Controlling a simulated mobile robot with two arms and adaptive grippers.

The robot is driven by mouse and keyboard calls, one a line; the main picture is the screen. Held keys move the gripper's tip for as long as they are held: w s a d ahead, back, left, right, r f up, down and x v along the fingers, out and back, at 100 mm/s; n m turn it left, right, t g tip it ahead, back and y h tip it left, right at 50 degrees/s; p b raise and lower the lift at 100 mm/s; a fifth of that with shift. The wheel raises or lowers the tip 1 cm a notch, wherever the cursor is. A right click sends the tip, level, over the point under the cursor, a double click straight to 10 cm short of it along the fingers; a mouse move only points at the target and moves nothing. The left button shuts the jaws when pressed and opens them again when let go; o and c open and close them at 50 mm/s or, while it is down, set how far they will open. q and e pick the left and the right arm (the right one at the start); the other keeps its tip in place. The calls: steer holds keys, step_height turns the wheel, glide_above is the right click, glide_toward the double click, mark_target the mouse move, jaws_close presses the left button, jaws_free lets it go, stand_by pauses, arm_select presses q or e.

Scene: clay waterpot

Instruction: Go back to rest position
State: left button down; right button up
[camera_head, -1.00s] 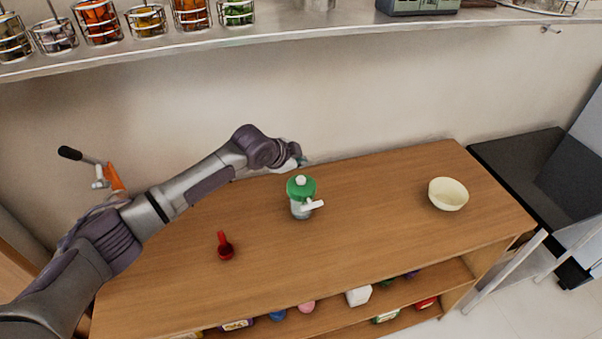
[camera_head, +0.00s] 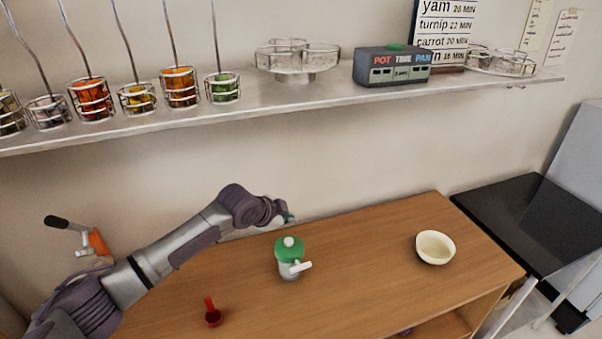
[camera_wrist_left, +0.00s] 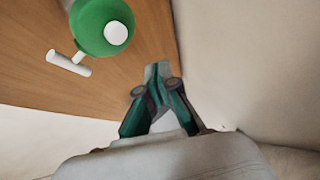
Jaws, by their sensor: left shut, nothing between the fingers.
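My left arm comes in from the left in the head view and reaches over the wooden table. My left gripper (camera_head: 289,218) is at the table's back edge, behind the waterpot and close to the wall. In the left wrist view its fingers (camera_wrist_left: 157,75) are shut with nothing between them. The waterpot (camera_head: 289,271), with a green lid, white knob and white spout, stands upright on the table. It also shows at the top of the left wrist view (camera_wrist_left: 102,25), apart from the fingers. My right gripper is not in view.
A red scoop (camera_head: 212,317) lies at the front left of the table (camera_head: 360,260). A cream bowl (camera_head: 435,248) stands at the right. A metal shelf (camera_head: 300,98) with baskets and a timer box (camera_head: 392,67) is on the wall above. A black surface (camera_head: 530,215) adjoins at the right.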

arm_select(q)
steer(key=s+d+f+n+g, duration=0.1)
steer(key=s+d+f+n, duration=0.3)
steer(key=s, duration=0.6)
steer(key=s+d+f+g, duration=0.1)
steer(key=s+f, duration=0.4)
steer(key=s, duration=0.5)
steer(key=s+a+f+n+g+y, duration=0.15)
steer(key=s+a+n, duration=0.35)
steer(key=s+a, duration=0.55)
steer(key=s+a+n+g+y, duration=0.1)
steer(key=s+a+n+y, duration=0.2)
steer(key=s+a+n, duration=0.7)
steer(key=s+d+f+m+g+b, duration=0.1)
steer(key=s+f+m+b, duration=0.15)
steer(key=f, duration=1.35)
steer(key=s+d+f+m+b, duration=0.2)
steer(key=f+m+b, duration=0.1)
steer(key=f, duration=1.3)
steer(key=s+a+f+g+b, duration=0.1)
steer(key=s+a+f+b, duration=0.2)
steer(key=s+f, duration=1.3)
step_height(320, 180, down, 3)
steer(key=shift+s+f, duration=0.1)
steer(key=shift+s, duration=0.15)
